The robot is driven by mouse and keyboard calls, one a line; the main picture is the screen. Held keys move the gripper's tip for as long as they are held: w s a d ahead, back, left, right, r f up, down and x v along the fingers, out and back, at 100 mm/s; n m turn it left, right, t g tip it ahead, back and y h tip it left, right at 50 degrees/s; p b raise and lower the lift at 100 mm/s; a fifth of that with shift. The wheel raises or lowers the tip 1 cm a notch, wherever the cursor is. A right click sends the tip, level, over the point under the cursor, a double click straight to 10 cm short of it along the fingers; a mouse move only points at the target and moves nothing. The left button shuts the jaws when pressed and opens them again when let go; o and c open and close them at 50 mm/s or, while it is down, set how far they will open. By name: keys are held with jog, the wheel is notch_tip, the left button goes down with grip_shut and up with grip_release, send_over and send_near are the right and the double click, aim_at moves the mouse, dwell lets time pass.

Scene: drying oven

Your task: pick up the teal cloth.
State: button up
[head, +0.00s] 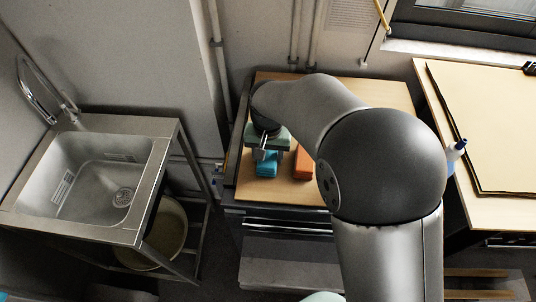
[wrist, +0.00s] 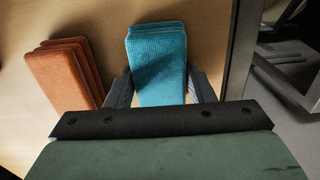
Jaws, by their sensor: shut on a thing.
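The teal cloth (wrist: 158,62) is a folded, layered stack with a waffle-like texture. It lies between the two fingers of my gripper (wrist: 160,88) in the wrist view, and the fingers are shut on its sides. In the head view the teal cloth (head: 266,164) shows just below my gripper (head: 265,153), over the wooden top near its left side. Part of the cloth is hidden by the gripper body. I cannot tell whether the cloth touches the wooden top.
A folded orange-brown cloth (wrist: 68,72) lies left of the teal one in the wrist view, and right of it in the head view (head: 303,163). The wooden top (head: 390,92) has a dark edge. A steel sink (head: 95,180) stands left, and a board-covered table (head: 490,120) right.

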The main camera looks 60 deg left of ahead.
aim_at(268, 154)
jog(key=shift+r, duration=0.55)
jog(key=shift+d+r+b, duration=0.2)
jog(key=shift+r+b, duration=0.15)
jog(key=shift+r, duration=0.9)
jog(key=s+d+r+b, duration=0.3)
jog(key=d+r, duration=0.6)
jog(key=d, duration=0.4)
jog(key=shift+s+r, duration=0.15)
jog(key=shift+s, duration=0.2)
jog(key=shift+o, duration=0.4)
